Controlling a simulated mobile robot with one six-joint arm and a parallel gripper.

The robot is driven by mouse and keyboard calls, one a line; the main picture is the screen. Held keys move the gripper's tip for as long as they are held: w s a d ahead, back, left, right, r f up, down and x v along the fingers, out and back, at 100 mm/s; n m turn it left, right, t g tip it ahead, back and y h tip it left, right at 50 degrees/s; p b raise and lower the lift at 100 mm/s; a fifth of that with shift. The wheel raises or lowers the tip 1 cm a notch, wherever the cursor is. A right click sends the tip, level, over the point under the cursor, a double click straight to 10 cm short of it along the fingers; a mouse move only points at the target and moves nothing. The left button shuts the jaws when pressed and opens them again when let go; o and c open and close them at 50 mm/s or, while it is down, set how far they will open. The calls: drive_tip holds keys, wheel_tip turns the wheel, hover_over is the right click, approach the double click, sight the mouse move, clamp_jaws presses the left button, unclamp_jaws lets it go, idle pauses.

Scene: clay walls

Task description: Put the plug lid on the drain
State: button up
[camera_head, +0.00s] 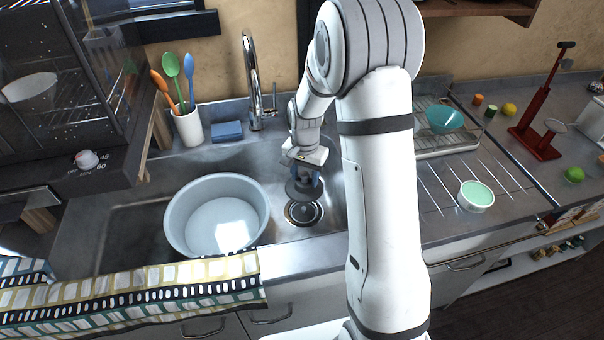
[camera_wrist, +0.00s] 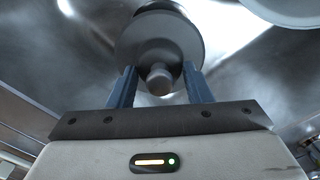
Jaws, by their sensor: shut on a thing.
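The plug lid (camera_head: 294,192) is a dark grey disc with a knob. My gripper (camera_head: 308,177) is shut on it and holds it in the sink, just above and slightly behind the drain. In the wrist view, my gripper's blue fingers (camera_wrist: 159,75) stand on either side of the lid's knob, and the grey disc (camera_wrist: 140,42) spreads beyond the fingertips. The drain (camera_head: 304,214) is a dark round opening with a metal ring in the sink floor. The lid hides its back edge in the head view. In the wrist view a round rim behind the lid is mostly hidden.
A large pale basin (camera_head: 178,225) sits in the sink left of the drain. The faucet (camera_head: 252,80) rises behind. A blue sponge (camera_head: 227,131) and a utensil cup (camera_head: 188,127) stand at the back left. A small green bowl (camera_head: 476,196) is on the right drainboard.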

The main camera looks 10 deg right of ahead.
drive_tip(key=shift+w+f, duration=0.2)
drive_tip(key=shift+f, duration=0.3)
drive_tip(key=shift+w+f, duration=0.15)
drive_tip(key=shift+f, duration=0.3)
drive_tip(key=shift+s+f+b, duration=0.1)
drive_tip(key=shift+f+b, duration=3.15)
drive_tip(key=shift+f, duration=1.2)
drive_tip(key=shift+f, duration=0.3)
drive_tip(key=o, duration=1.1)
drive_tip(key=shift+r, duration=0.1)
wheel_tip(320, 180, up, 8)
drive_tip(key=shift+f+p, duration=0.1)
drive_tip(key=shift+p, duration=0.25)
drive_tip(key=s+r+n+t+p, duration=0.2)
drive_tip(key=s+r+n+p, duration=0.5)
drive_tip(key=s+r, duration=1.7)
drive_tip(key=r+p, duration=0.1)
drive_tip(key=p, duration=0.2)
drive_tip(key=shift+r+n+t+p, duration=0.3)
drive_tip(key=shift+r+n+p, duration=0.05)
drive_tip(key=shift+r+n, duration=0.05)
